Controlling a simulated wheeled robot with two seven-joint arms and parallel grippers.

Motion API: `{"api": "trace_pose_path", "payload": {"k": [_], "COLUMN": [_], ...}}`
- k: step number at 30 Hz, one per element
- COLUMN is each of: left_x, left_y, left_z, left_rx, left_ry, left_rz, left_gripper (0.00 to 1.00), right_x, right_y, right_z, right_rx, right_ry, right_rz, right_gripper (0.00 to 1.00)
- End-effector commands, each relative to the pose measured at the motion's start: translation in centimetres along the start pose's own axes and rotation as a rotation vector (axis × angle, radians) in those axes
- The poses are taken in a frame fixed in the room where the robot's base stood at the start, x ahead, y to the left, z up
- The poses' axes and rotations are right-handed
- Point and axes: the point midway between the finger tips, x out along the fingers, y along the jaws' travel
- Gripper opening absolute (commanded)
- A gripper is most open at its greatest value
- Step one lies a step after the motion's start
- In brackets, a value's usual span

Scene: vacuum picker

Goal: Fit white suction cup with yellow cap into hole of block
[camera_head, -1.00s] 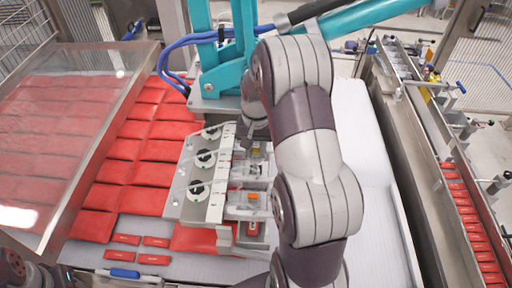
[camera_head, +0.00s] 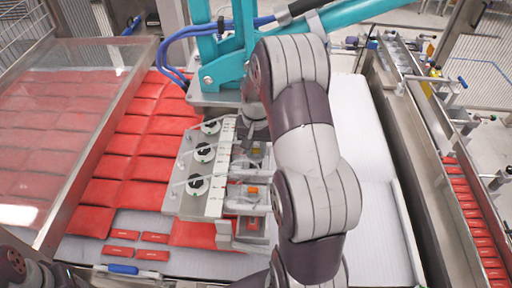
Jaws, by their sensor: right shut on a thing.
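The metal block (camera_head: 207,195) is a grey picker head under the teal machine arm, with several round black fittings along its left plate. Small clear-white suction cup parts sit on its right side, one with an orange cap (camera_head: 252,190). My right gripper (camera_head: 255,136) is at the block's upper right, partly hidden by my own arm. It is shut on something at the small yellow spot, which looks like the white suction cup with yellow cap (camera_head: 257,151). The cup's body and the hole below it are too small and covered to tell apart. My left gripper is out of view.
The teal machine arm (camera_head: 226,45) with blue hoses stands just behind the block. Red packets (camera_head: 115,195) fill the belt at left, beside a clear sloped cover (camera_head: 60,130). The white belt (camera_head: 365,150) at right is bare. A metal-sided conveyor (camera_head: 410,150) runs beyond.

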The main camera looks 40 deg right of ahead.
Motion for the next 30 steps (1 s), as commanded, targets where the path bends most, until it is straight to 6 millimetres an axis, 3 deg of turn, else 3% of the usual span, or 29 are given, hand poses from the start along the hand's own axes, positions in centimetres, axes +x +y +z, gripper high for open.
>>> {"api": "trace_pose_path", "payload": {"k": [21,29,30], "left_x": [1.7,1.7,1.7], "left_y": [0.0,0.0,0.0], "left_z": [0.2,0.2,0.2], "left_rx": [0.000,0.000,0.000], "left_ry": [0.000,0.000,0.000], "left_rz": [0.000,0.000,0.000], "left_gripper": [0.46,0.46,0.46], "right_x": [2.6,2.7,2.7], "right_y": [0.0,0.0,0.0], "right_z": [0.0,0.0,0.0], "right_rx": [0.000,0.000,0.000], "right_ry": [0.000,0.000,0.000], "right_rz": [0.000,0.000,0.000], "right_gripper": [0.02,0.02,0.35]}}
